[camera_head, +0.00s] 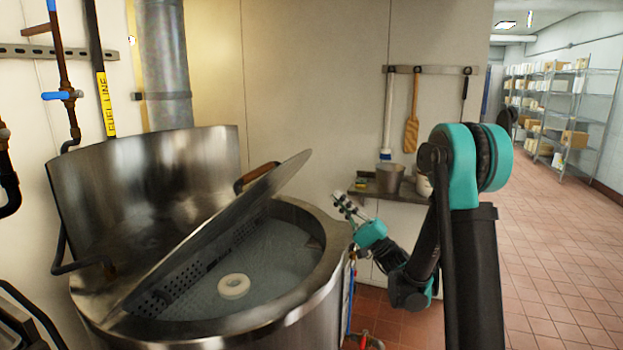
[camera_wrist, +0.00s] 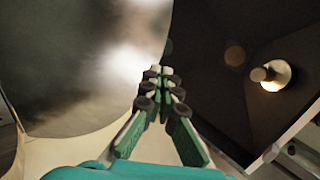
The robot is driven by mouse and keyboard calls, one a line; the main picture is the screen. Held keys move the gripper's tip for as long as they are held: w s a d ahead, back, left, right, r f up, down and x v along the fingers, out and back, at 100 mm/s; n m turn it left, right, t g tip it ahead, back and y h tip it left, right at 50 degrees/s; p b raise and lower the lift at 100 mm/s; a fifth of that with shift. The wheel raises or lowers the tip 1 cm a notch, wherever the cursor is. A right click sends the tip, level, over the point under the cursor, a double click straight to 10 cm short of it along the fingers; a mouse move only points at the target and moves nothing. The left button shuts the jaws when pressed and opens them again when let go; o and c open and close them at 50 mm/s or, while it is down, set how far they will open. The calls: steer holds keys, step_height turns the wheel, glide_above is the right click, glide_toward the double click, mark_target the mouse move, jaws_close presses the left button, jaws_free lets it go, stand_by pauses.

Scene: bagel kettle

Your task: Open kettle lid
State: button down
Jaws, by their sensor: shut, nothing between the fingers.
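The large steel kettle (camera_head: 325,285) stands at the left in the head view, with water inside and a pale bagel (camera_head: 234,286) floating in it. Its flat metal lid (camera_head: 215,232) is tilted up, with its right edge raised and a wooden handle (camera_head: 257,176) on its upper side. My gripper (camera_head: 340,200) is to the right of the lid's raised edge, apart from it in the head view. In the wrist view my gripper (camera_wrist: 163,82) is shut and empty. A blurred metal surface (camera_wrist: 90,60), perhaps the lid, fills that view's upper left.
A wall shelf (camera_head: 375,191) with a steel pot (camera_head: 389,179) is behind my gripper. Utensils hang from a rail above it. A curved steel backsplash (camera_head: 150,175) rises behind the kettle. Pipes run along the left wall. The tiled floor (camera_head: 560,240) at right is clear.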

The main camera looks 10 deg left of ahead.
mark_target(299, 156)
steer(key=x, duration=1.3)
steer(key=shift+a+r, duration=0.1)
steer(key=shift+a, duration=0.15)
steer(key=shift+a+r, duration=0.35)
steer(key=shift+r, duration=0.1)
steer(key=w+a+r+h, duration=0.1)
steer(key=a+r, duration=0.3)
steer(key=a, duration=0.4)
steer(key=w+a+r+g+h, duration=0.1)
steer(key=w+a+r+h, duration=0.1)
steer(key=a, duration=0.6)
steer(key=w+a+r+h, duration=0.1)
steer(key=a+r+h, duration=0.2)
steer(key=a+r, duration=0.4)
steer(key=shift+w+a, duration=0.4)
steer(key=shift+a, duration=0.05)
